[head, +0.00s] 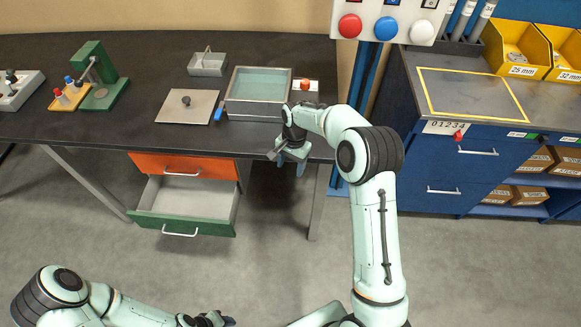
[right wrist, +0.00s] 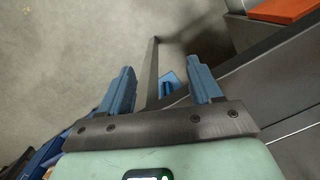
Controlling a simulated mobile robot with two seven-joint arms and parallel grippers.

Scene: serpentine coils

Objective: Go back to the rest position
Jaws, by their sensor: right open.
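My right gripper (head: 291,170) hangs at the front edge of the dark table (head: 140,110), just right of the drawer unit, pointing down. My left gripper (head: 222,321) is at the bottom edge of the head view, low over the floor and partly cut off. Whether its fingers are apart cannot be made out.
The green-fronted drawer (head: 183,222) is pulled out below the shut orange drawer (head: 183,166). A glass-topped box (head: 232,106) sits on the table near my right arm. A blue cabinet (head: 445,170) stands at the right. The floor in the middle is clear.

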